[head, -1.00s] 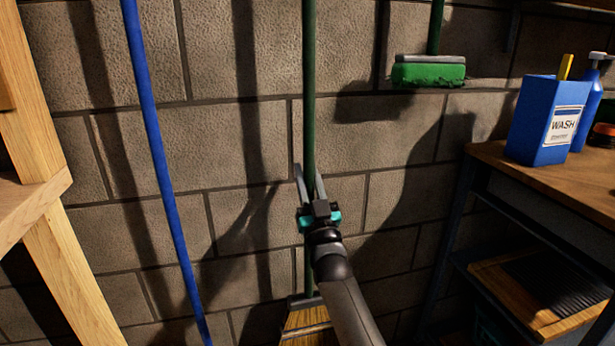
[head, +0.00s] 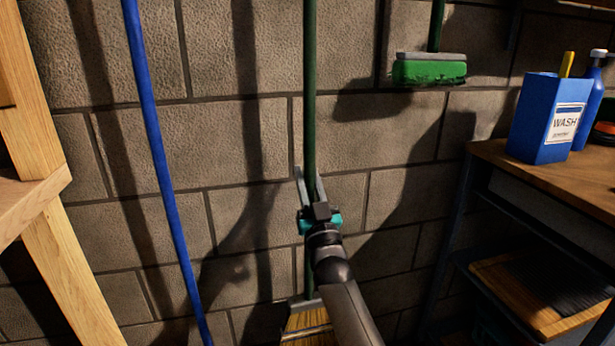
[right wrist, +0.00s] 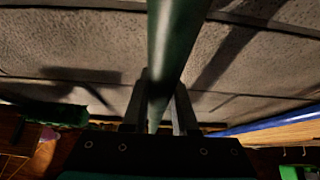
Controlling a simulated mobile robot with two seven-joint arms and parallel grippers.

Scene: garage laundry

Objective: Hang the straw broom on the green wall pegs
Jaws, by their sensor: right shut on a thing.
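The straw broom stands upright against the block wall, with its dark green handle (head: 309,95) running up out of the top of the head view. Its straw head (head: 308,324) shows at the bottom edge, partly behind my right arm. My right gripper (head: 312,190) is shut on the green handle about mid-picture. In the right wrist view the handle (right wrist: 172,50) passes between the two fingers (right wrist: 160,105). The green wall pegs are not in view. My left gripper is not in view.
A blue pole (head: 160,165) leans at the left, beside a wooden shelf frame (head: 50,230). A green-headed brush (head: 429,69) hangs at upper right. A workbench (head: 560,185) at right carries a blue WASH box (head: 545,125) and a blue bottle (head: 592,95). Bare wall lies between.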

